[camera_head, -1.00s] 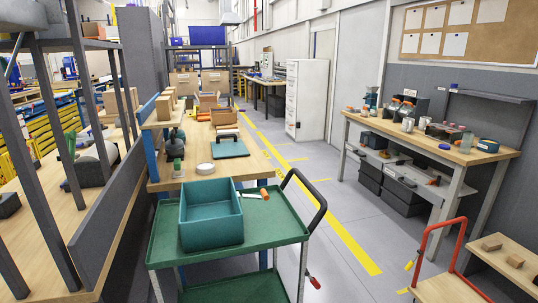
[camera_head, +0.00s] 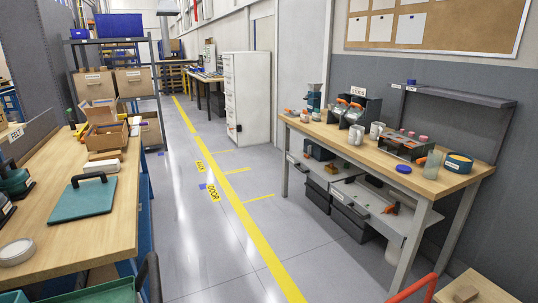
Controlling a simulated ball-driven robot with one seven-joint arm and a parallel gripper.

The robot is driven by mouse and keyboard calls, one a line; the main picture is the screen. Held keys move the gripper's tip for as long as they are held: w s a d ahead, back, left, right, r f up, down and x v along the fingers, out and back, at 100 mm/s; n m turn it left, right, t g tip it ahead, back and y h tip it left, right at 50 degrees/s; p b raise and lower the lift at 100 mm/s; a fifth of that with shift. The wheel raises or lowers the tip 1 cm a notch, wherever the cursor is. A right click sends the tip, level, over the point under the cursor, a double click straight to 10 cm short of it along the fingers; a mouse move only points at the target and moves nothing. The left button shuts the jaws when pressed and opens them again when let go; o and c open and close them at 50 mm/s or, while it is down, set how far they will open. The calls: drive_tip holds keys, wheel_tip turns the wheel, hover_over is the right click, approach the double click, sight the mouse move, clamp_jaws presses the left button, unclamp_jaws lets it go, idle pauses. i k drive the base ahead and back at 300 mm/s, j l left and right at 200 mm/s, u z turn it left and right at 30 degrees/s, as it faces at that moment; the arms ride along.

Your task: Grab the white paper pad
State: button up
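I cannot surely pick out the white paper pad. A small flat white item (camera_head: 102,167) lies on the left wooden workbench, between the teal board and the open cardboard box; it may be the pad, but it is too small to tell. White paper sheets (camera_head: 410,26) are pinned to the corkboard at the upper right. My gripper does not show in this view.
The left workbench (camera_head: 70,245) holds a teal board with a black handle (camera_head: 84,198), a white roll (camera_head: 16,252) and cardboard boxes (camera_head: 106,136). The right workbench (camera_head: 340,134) carries jars and tools. The aisle floor (camera_head: 190,215) between them is clear.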

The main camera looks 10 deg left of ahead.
sight(109, 166)
drive_tip(key=i+u, duration=0.25)
drive_tip(key=i, duration=0.45)
drive_tip(key=i+u, duration=0.2)
drive_tip(key=i, duration=0.5)
drive_tip(key=i+l+u, duration=0.25)
drive_tip(key=i, duration=0.4)
drive_tip(key=i+u, duration=0.25)
drive_tip(key=i, duration=0.2)
drive_tip(key=i+l+u, duration=0.25)
drive_tip(key=i, duration=0.2)
drive_tip(key=i+l+u, duration=0.3)
drive_tip(key=i, duration=0.15)
drive_tip(key=i+l+u, duration=0.25)
drive_tip(key=i, duration=0.15)
